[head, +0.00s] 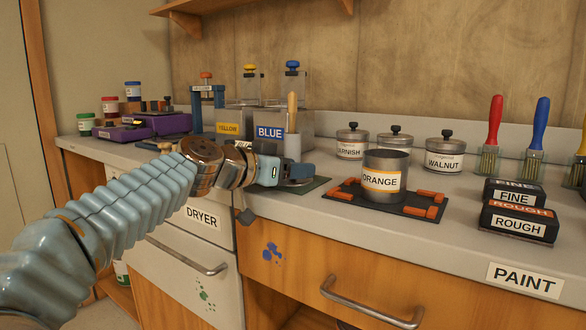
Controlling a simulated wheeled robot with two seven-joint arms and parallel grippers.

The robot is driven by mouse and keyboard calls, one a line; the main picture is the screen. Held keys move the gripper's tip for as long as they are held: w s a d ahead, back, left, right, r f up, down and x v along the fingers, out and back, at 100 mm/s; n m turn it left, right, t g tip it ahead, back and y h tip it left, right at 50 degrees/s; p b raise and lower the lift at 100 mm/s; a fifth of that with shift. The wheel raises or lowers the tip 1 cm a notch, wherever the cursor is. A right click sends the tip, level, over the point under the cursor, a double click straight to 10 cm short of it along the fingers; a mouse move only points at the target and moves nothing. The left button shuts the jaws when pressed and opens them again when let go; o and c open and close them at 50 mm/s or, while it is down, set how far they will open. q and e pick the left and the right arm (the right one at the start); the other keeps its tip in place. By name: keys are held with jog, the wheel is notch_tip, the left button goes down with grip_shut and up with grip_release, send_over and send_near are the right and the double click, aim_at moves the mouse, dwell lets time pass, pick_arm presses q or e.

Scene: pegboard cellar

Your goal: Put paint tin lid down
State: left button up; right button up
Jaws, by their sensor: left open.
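The orange-labelled paint tin (386,177) stands upright and uncovered on a dark tray with orange corner pieces (346,194). My left gripper (304,178) is open, low over a dark green mat (313,185) left of that tin. A small grey shape shows at its fingers; I cannot tell whether it is the paint tin lid or part of the gripper. The fingers hide part of the mat. Tins labelled varnish (351,145) and walnut (445,156), and one between them, have lids with dark knobs on. My right gripper is not in view.
Fine (513,196) and rough (518,223) blocks sit at the right, with upright brushes (490,140) behind. Yellow and blue labelled containers (270,120) stand at the back. The front counter strip is clear.

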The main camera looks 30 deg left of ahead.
pick_arm(q)
jog(key=shift+r, duration=0.3)
jog(key=b+v, duration=0.1)
jog(key=v, duration=1.1)
jog(key=shift+f, duration=0.15)
